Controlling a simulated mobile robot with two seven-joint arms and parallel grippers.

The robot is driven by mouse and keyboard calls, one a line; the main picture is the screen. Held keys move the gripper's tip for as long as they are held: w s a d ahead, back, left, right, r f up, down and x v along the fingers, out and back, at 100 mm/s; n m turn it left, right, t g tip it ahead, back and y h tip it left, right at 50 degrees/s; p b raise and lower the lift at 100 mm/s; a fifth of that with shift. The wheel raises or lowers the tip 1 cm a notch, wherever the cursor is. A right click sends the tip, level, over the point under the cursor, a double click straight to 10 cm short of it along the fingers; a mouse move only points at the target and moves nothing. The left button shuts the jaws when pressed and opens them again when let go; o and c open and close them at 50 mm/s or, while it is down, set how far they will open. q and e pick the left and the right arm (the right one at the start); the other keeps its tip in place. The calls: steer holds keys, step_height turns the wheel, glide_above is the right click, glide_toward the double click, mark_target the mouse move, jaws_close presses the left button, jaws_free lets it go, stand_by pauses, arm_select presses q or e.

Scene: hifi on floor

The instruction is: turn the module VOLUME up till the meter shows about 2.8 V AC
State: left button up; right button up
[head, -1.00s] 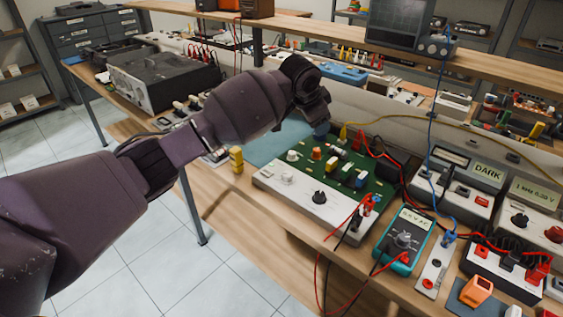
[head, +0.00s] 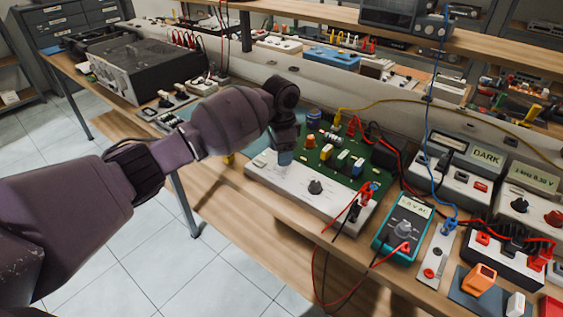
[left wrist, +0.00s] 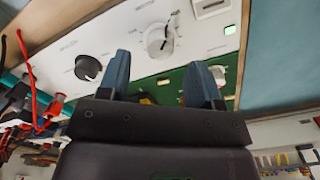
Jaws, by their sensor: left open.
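The module is a white panel with a green circuit board (head: 327,150) behind it. Its black knob (head: 315,187) stands clear near the panel's middle. My left gripper (head: 285,158) points down over the panel's left part and hides what lies beneath. In the left wrist view my left gripper (left wrist: 160,62) is open and empty, with a white pointer knob (left wrist: 160,40) just beyond and between the fingertips, apparently untouched. The black knob (left wrist: 88,67) is left of the fingers. The knob labels are too small to read. The teal meter (head: 403,228) shows a V AC reading; its digits are unclear. My right gripper is unseen.
Red and black leads (head: 365,195) run from the panel's right end to the meter. A blue lead (head: 428,130) hangs right of the board. Boxes with displays, one reading DARK (head: 487,158), stand at the right. The wooden front edge is mostly free.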

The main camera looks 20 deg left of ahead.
arm_select(q)
steer(key=shift+f, duration=1.8)
arm_select(e)
steer(key=shift+w+a+r, duration=0.1)
steer(key=shift+w+a, duration=0.25)
steer(key=shift+w, duration=0.1)
steer(key=shift+s+d, duration=0.1)
steer(key=shift+s, duration=0.05)
arm_select(q)
steer(key=c, duration=0.9)
arm_select(e)
steer(key=shift+s+d+f, duration=0.15)
steer(key=shift+f, duration=0.05)
